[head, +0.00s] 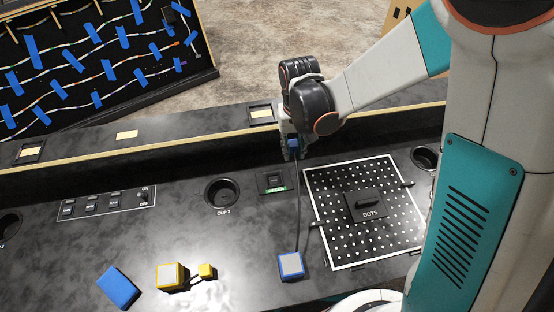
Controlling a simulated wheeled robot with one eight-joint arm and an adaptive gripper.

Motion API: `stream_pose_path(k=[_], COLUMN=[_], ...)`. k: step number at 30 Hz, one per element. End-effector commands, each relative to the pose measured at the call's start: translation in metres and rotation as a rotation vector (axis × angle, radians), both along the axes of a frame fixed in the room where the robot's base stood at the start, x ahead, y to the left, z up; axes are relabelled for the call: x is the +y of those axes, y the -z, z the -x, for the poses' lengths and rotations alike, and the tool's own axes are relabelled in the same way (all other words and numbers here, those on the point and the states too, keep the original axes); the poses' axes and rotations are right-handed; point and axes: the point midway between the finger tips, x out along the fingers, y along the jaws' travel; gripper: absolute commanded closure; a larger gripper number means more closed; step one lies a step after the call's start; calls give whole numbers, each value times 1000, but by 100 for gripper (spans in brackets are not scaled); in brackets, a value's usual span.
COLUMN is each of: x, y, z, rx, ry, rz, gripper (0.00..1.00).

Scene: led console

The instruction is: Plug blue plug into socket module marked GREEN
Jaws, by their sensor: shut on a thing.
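My gripper (293,152) is shut on the blue plug (294,143), which is partly hidden by the fingers. It is at the back of the console, above and slightly right of the socket module in the picture. The plug's dark cable runs down to a blue box with a pale top (290,264) near the front edge. The black socket module (271,178) has a green label along its front edge; its lettering is too small to read surely. The plug appears apart from the module, though its exact height is unclear.
A dotted panel (330,235) with a black DOTS block (366,205) lies to the right. Cup holder CUP 2 (222,193) and a switch panel (105,203) are to the left. A yellow box (170,276), its yellow plug (206,271) and a blue block (119,288) lie in front.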

Motion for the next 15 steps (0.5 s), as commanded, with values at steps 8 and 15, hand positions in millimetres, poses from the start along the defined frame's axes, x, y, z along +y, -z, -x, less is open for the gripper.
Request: stream_pose_path(k=[8,15], x=[50,51], y=[22,30], z=[29,30], rx=[0,0], ry=[-60,-61], rz=[1,1], gripper=[100,100])
